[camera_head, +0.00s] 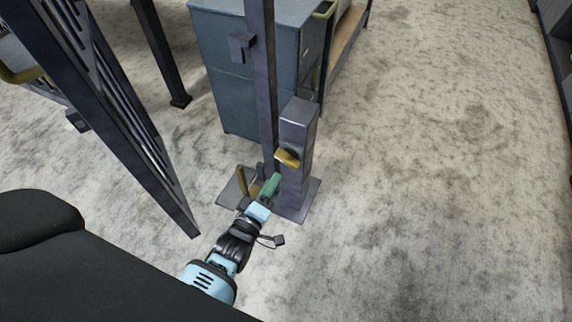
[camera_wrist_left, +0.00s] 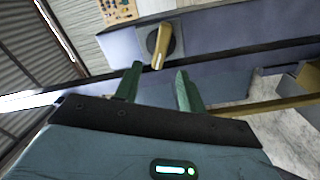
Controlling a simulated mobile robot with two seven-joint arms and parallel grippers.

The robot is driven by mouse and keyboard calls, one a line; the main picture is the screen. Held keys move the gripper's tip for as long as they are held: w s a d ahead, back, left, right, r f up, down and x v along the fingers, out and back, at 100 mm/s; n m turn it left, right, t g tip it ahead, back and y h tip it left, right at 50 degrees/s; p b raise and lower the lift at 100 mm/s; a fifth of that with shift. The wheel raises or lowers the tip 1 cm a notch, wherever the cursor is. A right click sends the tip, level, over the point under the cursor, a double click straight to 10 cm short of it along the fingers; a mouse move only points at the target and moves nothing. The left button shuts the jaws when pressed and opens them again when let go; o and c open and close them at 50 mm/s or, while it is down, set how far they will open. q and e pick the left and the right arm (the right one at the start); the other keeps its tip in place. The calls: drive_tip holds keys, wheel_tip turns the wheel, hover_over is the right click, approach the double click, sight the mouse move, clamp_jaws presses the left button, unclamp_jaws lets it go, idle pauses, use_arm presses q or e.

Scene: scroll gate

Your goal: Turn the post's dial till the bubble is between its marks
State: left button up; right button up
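The grey post (camera_head: 297,130) stands upright on a flat base plate near the middle of the head view. Its dial shows as a yellow lever (camera_head: 288,158) on the post's side. In the wrist view the yellow lever (camera_wrist_left: 160,45) sits on a dark round disc (camera_wrist_left: 176,40) on the post's grey face (camera_wrist_left: 215,33). My left gripper (camera_head: 271,184) is below and left of the dial. In the wrist view its green fingers (camera_wrist_left: 157,88) are apart with nothing between them, and the lever is beyond their tips. I cannot make out the bubble or its marks. My right gripper is out of view.
A tall dark upright (camera_head: 265,90) stands just left of the post. A blue-grey cabinet (camera_head: 228,75) is behind it. A dark slatted gate panel (camera_head: 120,110) slants across the left. The concrete floor (camera_head: 430,180) to the right is clear.

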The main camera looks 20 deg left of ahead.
sight(283, 161)
use_arm(q)
drive_tip(key=w+b, duration=0.2)
drive_tip(key=w, duration=0.4)
drive_tip(key=shift+w+f, duration=0.1)
drive_tip(key=shift+w, duration=0.25)
drive_tip(key=shift+w+d, duration=0.1)
drive_tip(key=shift+w, duration=0.4)
drive_tip(key=shift+c, duration=0.8)
clamp_jaws()
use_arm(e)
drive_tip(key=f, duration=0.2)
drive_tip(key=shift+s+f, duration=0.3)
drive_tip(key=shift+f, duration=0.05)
